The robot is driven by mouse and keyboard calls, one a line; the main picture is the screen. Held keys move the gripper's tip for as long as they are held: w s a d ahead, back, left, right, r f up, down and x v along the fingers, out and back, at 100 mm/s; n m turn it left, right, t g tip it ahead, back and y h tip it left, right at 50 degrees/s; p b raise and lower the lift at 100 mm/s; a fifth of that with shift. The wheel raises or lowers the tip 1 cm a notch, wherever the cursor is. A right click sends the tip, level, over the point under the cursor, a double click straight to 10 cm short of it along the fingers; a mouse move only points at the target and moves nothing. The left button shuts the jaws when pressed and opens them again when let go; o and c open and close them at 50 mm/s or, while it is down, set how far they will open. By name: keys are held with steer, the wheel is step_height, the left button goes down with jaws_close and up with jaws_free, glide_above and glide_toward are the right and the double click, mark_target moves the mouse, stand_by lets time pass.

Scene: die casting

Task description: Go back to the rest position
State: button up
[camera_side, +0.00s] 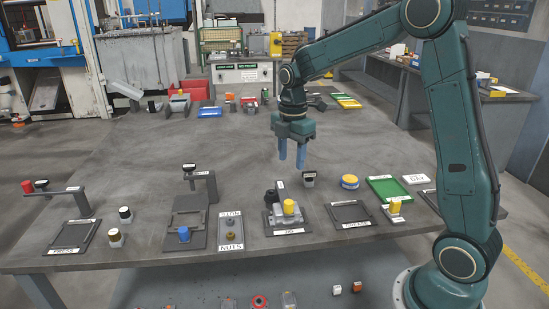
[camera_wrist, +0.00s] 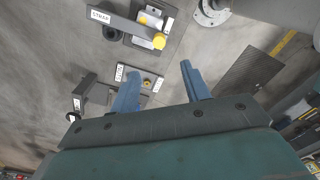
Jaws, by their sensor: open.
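My teal gripper (camera_side: 291,162) hangs above the middle of the grey table in the side view, its two blue fingers pointing down. The fingers are apart, with nothing seen between them. In the wrist view the two blue fingers of my gripper (camera_wrist: 158,76) also stand apart and empty. The fingers appear clear of the table and of the parts in front of them. Below and nearer the camera, a grey fixture with a yellow cylinder (camera_side: 290,207) sits on a dark labelled tray (camera_side: 270,229).
Along the front stand a press tray (camera_side: 72,237), a clamp with a blue knob (camera_side: 184,233), a nuts tray (camera_side: 230,218), a dark tray (camera_side: 350,212) and a green tray (camera_side: 388,188). A labelled black post (camera_side: 309,179) stands near my fingers. The table's middle left is clear.

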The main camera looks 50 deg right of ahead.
steer(key=s+a+r+m+t, duration=0.2)
steer(key=s+a+r+m, duration=0.45)
steer(key=s+r, duration=0.2)
steer(key=s+a+m+t, duration=0.3)
steer(key=s+m, duration=0.6)
steer(key=s, duration=0.6)
steer(key=shift+a+r+t, duration=0.2)
steer(key=shift+a+t, duration=0.1)
steer(key=shift+a, duration=0.25)
